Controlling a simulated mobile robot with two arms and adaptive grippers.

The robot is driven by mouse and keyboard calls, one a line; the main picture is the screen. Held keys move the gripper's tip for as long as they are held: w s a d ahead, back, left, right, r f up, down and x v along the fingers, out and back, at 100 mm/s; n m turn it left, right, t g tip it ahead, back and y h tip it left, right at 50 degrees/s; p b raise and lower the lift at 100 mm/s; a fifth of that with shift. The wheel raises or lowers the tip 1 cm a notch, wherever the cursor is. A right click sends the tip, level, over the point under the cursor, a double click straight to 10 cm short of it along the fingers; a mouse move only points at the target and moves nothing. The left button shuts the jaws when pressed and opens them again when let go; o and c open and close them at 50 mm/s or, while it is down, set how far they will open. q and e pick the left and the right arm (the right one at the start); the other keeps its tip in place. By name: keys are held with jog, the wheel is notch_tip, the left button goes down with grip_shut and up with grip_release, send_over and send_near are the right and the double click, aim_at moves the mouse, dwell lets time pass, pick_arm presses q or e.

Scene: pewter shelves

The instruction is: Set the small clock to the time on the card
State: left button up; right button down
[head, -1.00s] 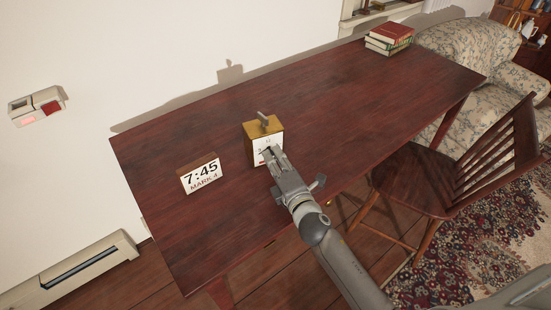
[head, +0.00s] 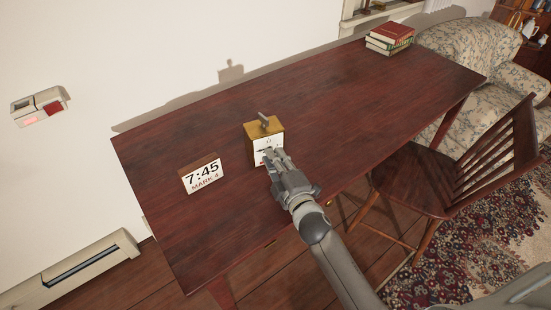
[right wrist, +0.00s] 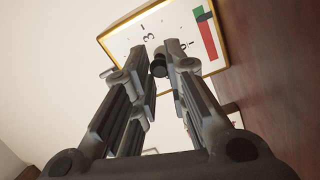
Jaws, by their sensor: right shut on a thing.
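The small clock (head: 265,130) is a brass-coloured box with a white face and a grey piece on top, upright on the desk. Its face (right wrist: 125,38) fills the top of the right wrist view, showing a 3 and a green and red strip. The card (head: 202,176) stands left of the clock and reads 7:45, MARK 4. My right gripper (head: 270,155) is at the clock's front, shut on a small dark knob (right wrist: 158,65) at the face. The fingers hide part of the face, so I cannot read its time. My left gripper is not in view.
The dark red desk (head: 350,100) is mostly clear. Stacked books (head: 390,38) lie at its far right corner. A wooden chair (head: 440,180) stands at the desk's right front side, with a floral sofa (head: 465,60) behind. A wall box (head: 40,106) hangs at left.

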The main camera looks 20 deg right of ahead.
jog(key=c, duration=1.4)
grip_release()
jog(key=shift+o, duration=0.2)
jog(key=s, duration=0.8)
jog(key=s+d, duration=0.1)
jog(key=s, duration=0.3)
jog(key=shift+d, duration=0.1)
